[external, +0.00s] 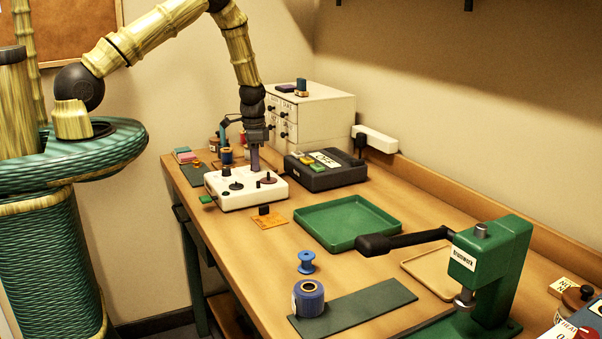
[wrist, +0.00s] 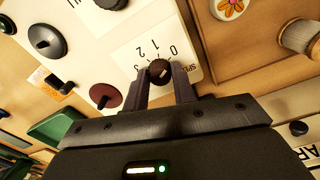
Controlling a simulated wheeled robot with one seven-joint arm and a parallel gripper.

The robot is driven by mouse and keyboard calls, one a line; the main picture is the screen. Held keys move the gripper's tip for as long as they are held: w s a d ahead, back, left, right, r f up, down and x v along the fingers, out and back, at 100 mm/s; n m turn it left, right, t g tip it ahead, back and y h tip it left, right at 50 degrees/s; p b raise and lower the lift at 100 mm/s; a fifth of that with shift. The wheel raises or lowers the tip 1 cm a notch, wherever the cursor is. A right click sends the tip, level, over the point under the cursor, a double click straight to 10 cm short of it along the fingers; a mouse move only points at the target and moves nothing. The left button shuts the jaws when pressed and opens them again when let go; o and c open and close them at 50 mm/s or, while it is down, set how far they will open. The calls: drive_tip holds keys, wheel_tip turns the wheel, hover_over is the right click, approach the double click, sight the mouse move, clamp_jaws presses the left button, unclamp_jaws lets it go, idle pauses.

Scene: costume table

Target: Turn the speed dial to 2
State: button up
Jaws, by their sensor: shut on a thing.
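The speed dial (wrist: 158,69) is a small dark knob on the white control box (external: 248,200). Printed numbers 0, 1 and 2 and part of a label show on the panel beside it in the wrist view. My gripper (wrist: 160,80) has a finger on either side of the dial and is shut on it. In the external view my gripper (external: 255,168) points down at the rear of the box and hides the dial. I cannot tell which number the dial points at.
The box also carries a black knob (external: 236,185) and a maroon knob (external: 268,178). A black device (external: 325,170) with coloured buttons stands right of it, before white drawers (external: 318,115). A green tray (external: 345,245) and a green press (external: 490,265) are nearer the camera.

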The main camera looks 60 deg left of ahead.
drive_tip(key=n+b, duration=0.1)
drive_tip(key=n, duration=0.3)
drive_tip(key=shift+w+b, duration=0.1)
drive_tip(key=shift+b, duration=0.3)
drive_tip(key=n+b, duration=0.1)
drive_tip(key=n, duration=0.3)
drive_tip(key=shift+n, duration=0.3)
drive_tip(key=n, duration=0.4)
drive_tip(key=shift+r+n, duration=0.1)
drive_tip(key=shift+n, duration=1.7)
drive_tip(key=o, duration=1)
